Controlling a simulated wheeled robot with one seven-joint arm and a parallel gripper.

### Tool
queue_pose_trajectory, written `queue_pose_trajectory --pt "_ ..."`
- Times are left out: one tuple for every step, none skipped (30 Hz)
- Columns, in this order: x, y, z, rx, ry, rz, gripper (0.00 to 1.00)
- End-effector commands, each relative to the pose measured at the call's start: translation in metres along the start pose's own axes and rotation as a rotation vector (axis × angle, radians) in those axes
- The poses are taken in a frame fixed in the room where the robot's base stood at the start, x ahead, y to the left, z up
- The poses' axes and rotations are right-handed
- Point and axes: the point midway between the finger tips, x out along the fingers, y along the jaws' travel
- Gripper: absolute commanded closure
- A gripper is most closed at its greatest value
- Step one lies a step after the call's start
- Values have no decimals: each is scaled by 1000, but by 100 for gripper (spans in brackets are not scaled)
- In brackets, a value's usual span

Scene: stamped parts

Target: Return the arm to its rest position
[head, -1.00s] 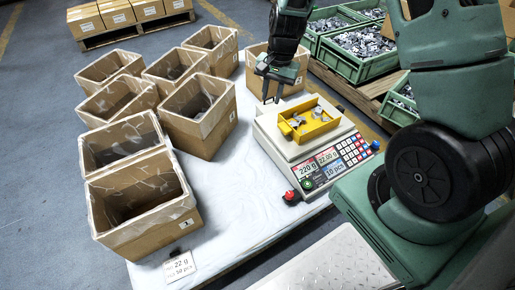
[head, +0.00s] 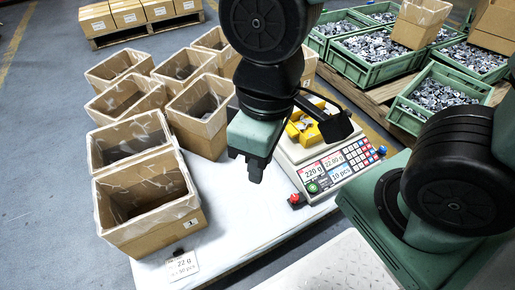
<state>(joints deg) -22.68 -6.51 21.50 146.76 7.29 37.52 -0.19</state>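My gripper (head: 254,172) hangs over the white table, in front of and left of the counting scale (head: 335,168). It points down, and its fingers look close together, but the angle does not show whether there is a gap between them. No part shows at its fingertips. My arm is folded above it and covers the scale's back left side. A yellow tray (head: 310,132) sits on the scale, partly hidden by my arm, with some metal parts in it.
Several open, lined cardboard boxes (head: 150,209) stand on the left of the table (head: 235,225). A label card (head: 181,265) lies at the front. Green crates of metal parts (head: 437,98) stand at the back right. The table between boxes and scale is clear.

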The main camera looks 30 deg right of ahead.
Motion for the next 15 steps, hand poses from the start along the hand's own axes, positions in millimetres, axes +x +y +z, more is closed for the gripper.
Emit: queue_pose_trajectory --pt "-2 0 0 1 0 0 74" --pt "-3 0 0 2 0 0 74" --pt "-7 0 -1 2 1 -1 74" --pt "-10 0 -1 2 1 -1 74" --pt "-14 0 -1 3 1 -1 74" --pt "-21 -1 -1 3 1 -1 74" --pt "-27 -1 -2 3 1 -1 74" --pt "-34 -1 -2 3 1 -1 74" --pt "-44 -2 -2 4 1 -1 74" --pt "-52 -2 -2 4 1 -1 74" --pt "-61 -2 -3 4 1 -1 74" --pt "-73 -3 -3 4 1 -1 74" --pt "-83 -3 -3 4 1 -1 74" --pt "-92 -3 -4 4 1 -1 74" --pt "-106 -4 -4 5 1 -1 74"
